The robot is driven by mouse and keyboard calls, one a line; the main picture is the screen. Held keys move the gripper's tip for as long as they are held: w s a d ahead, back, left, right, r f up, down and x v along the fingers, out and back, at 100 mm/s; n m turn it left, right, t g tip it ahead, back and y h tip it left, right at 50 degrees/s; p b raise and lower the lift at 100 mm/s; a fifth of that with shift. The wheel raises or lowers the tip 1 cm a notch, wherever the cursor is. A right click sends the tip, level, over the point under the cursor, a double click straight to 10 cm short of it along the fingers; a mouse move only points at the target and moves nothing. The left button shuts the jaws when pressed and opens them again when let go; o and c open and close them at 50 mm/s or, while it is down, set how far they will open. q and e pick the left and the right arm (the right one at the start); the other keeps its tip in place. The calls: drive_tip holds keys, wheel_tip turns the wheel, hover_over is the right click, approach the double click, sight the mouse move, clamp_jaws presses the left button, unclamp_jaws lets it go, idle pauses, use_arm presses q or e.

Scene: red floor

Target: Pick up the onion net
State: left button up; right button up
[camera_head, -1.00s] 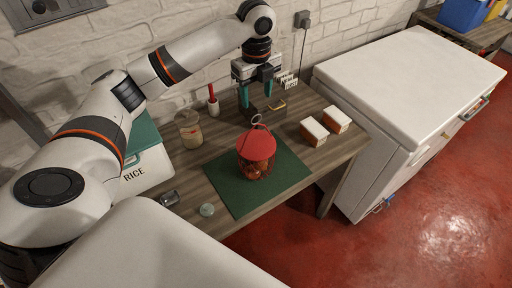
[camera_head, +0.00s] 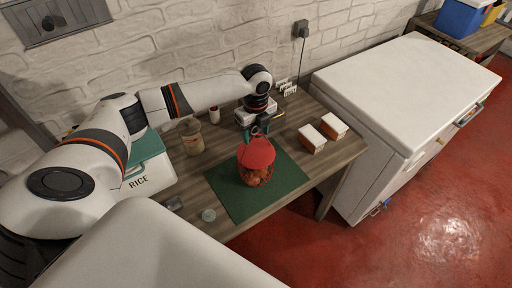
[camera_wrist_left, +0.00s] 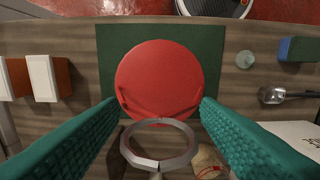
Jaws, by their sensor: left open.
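The onion net (camera_head: 256,168) stands on a green mat (camera_head: 225,190) on the wooden table, with a red disc-shaped top and brown onions showing below it. A metal ring (camera_wrist_left: 160,146) rises at its top. In the left wrist view the red top (camera_wrist_left: 160,75) fills the middle, and the ring lies between my two teal fingers. My left gripper (camera_head: 259,133) is open and low, right at the ring and just behind the red top. The fingers do not visibly touch the ring. My right gripper is not in view.
Two white-topped boxes (camera_head: 313,140) (camera_head: 334,126) stand to the right of the mat. A jar (camera_head: 191,137) and a rice bin (camera_head: 148,170) stand at the left. A small greenish lid (camera_head: 208,215) lies near the front edge. A white chest freezer (camera_head: 405,90) stands at the right.

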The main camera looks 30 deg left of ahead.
use_arm(q)
drive_tip(key=shift+f, duration=0.15)
drive_tip(key=shift+c, duration=0.3)
clamp_jaws()
drive_tip(key=shift+r, duration=0.2)
